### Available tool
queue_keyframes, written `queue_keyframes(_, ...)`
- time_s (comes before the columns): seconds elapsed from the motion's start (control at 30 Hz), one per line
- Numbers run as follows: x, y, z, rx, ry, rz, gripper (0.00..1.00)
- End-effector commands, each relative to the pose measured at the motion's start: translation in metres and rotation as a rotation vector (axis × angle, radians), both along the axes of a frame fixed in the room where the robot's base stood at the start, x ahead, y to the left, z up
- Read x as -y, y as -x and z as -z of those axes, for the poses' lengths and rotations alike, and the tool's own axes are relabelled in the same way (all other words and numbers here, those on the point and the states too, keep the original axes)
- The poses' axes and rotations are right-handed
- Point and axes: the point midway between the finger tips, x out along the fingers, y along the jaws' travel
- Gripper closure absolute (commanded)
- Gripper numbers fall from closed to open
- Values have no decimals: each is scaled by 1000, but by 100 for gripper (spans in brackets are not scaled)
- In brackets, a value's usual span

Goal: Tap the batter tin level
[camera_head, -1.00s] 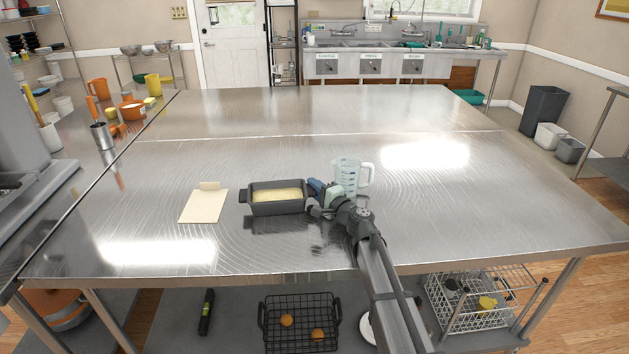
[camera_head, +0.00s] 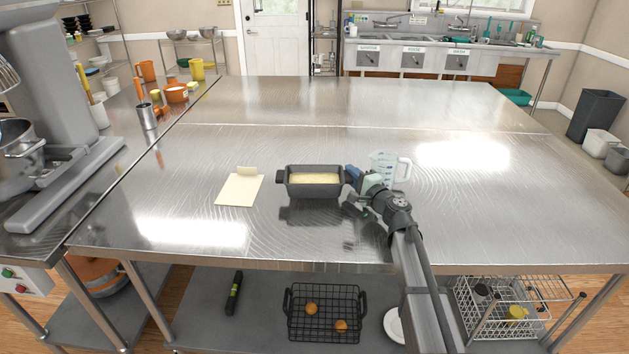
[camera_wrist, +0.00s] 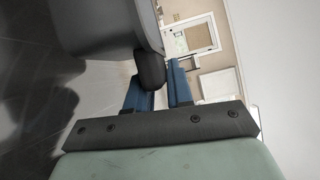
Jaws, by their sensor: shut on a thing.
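The batter tin (camera_head: 313,190) is a dark grey loaf tin with pale yellow batter (camera_head: 315,178) in it. It is upright at the middle of the steel table, and I cannot tell for sure whether its base touches the steel. My gripper (camera_head: 352,175) comes from the right and is shut on the lug at the tin's right end. In the wrist view, the tin's wall (camera_wrist: 105,25) and dark lug (camera_wrist: 150,70) are close up at my blue fingers (camera_wrist: 160,85). The lug partly hides the fingers, and the batter's surface is hidden there.
A pale sheet (camera_head: 238,190) lies left of the tin. A clear measuring jug (camera_head: 386,165) stands just behind my gripper on the right. The steel table (camera_head: 300,235) is otherwise clear. A mixer (camera_head: 60,110) stands on the left counter.

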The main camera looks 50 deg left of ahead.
Motion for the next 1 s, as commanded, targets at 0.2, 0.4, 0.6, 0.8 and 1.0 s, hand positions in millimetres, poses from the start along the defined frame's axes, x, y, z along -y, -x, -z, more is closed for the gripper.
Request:
queue_keyframes(0.2,0,0,29,-3,4,0,100)
queue_keyframes(0.4,1,1,32,-6,7,1,100)
queue_keyframes(0.6,1,1,25,-8,10,1,100)
queue_keyframes(0.8,1,1,9,-11,12,1,100)
queue_keyframes(1.0,0,0,0,-11,13,1,100)
